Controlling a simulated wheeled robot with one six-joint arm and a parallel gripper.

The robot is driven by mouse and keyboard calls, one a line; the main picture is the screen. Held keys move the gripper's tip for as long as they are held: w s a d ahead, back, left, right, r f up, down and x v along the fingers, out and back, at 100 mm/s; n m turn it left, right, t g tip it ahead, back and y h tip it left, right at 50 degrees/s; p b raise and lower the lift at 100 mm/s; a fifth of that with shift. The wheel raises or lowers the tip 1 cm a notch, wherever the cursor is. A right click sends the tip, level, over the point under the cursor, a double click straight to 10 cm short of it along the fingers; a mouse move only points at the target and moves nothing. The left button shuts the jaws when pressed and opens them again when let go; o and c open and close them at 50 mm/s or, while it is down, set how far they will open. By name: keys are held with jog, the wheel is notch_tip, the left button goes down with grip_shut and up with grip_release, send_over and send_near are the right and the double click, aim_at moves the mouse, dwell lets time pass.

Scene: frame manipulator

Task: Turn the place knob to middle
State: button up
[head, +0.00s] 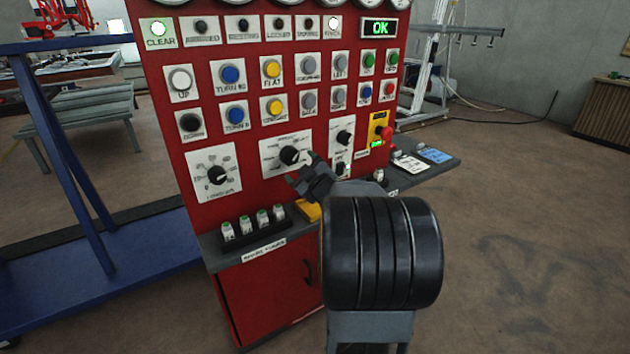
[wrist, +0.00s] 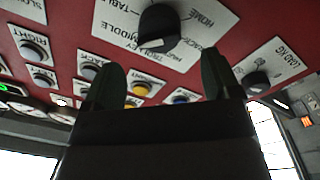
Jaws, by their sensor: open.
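The place knob (head: 290,155) is a black rotary knob on a white plate in the middle of the red panel's lower row. In the wrist view the knob (wrist: 158,25) shows with labels such as TABLE, MIDDLE, RACK and HOME around it. Its pointer setting is hard to read. My gripper (head: 303,172) is just in front of the plate, slightly below and right of the knob in the head view. In the wrist view its two dark fingers (wrist: 162,62) are spread apart and empty, with the knob beyond and between the tips, apparently not gripped.
The red panel (head: 265,185) carries another dial (head: 216,175) to the left and a smaller knob (head: 344,137) to the right. Buttons fill the rows above. A blue frame (head: 75,180) stands at left.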

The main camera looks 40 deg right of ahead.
jog(key=s+a, duration=0.1)
jog(key=s, duration=0.6)
jog(key=shift+s+a+f, duration=0.15)
dwell(0.3)
jog(key=s+d+f+m+g+h+p, duration=0.1)
jog(key=s+d+f+m+g+h, duration=0.35)
jog(key=f+m+g, duration=0.3)
jog(key=s+a+m+g+y+p, duration=0.1)
jog(key=s+a+m+g+p, duration=0.1)
jog(key=s+a+g+p, duration=0.15)
jog(key=s+a+r+n+g+y+p, duration=0.1)
jog(key=a+r+p, duration=0.4)
jog(key=a, duration=0.7)
jog(key=s+a+r+n+g+y+p, duration=0.2)
jog(key=a+r+y+p, duration=0.3)
jog(key=a, duration=0.8)
notch_tip(320, 180, up, 2)
jog(key=shift+s+a+n+g+y+p, duration=0.25)
jog(key=shift+n+g+y+p, duration=0.1)
jog(key=shift+n, duration=0.1)
